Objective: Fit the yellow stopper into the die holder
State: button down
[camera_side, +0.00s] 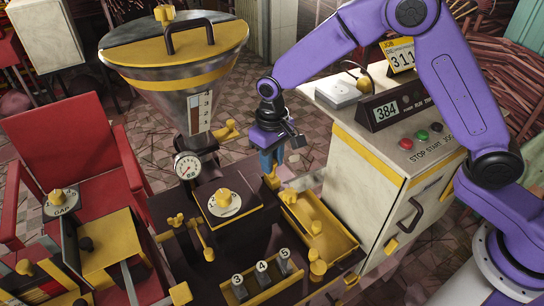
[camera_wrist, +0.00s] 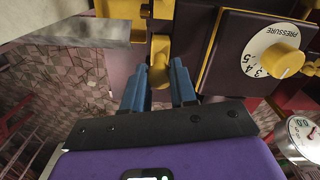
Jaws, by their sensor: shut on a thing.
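My gripper (camera_side: 270,160) reaches down beside the dark extruder body, with its blue fingers pointing at the floor side of the bench. It is shut on the yellow stopper (camera_side: 271,180), whose lower part shows just under the fingertips. In the wrist view the stopper (camera_wrist: 160,72) sits between the two blue fingertips, close to the dark machine face. I cannot tell from either view whether it touches that face. The die holder cannot be told apart clearly from the dark body; its opening is not visible.
A pressure dial (camera_side: 224,203) is on the dark box left of my gripper. A yellow tray (camera_side: 335,245) with yellow parts lies in front. A rack holds numbered dies (camera_side: 262,270). The hopper (camera_side: 180,65) stands at left, and a cream control cabinet (camera_side: 370,170) at right.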

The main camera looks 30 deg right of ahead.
jog(key=shift+f, duration=1.05)
dwell(0.8)
jog(key=c, duration=0.8)
grip_release()
notch_tip(320, 180, up, 17)
jog(key=shift+r, duration=0.2)
jog(key=s+d+f+n, duration=0.1)
jog(key=s+d+n, duration=0.2)
jog(key=s+d, duration=0.3)
jog(key=s+d+f+n, duration=0.2)
jog(key=s+d, duration=0.4)
jog(key=s, duration=0.8)
jog(key=s+d+f+n, duration=0.1)
jog(key=s+d+n, duration=0.3)
jog(key=s, duration=0.6)
jog(key=shift+s+d+f+n, duration=0.1)
jog(key=shift+s+d+n, duration=0.05)
jog(key=shift+d, duration=0.55)
jog(key=shift+s+d+f+n, duration=0.1)
jog(key=shift+s+d+n, duration=0.05)
jog(key=shift+d, duration=0.55)
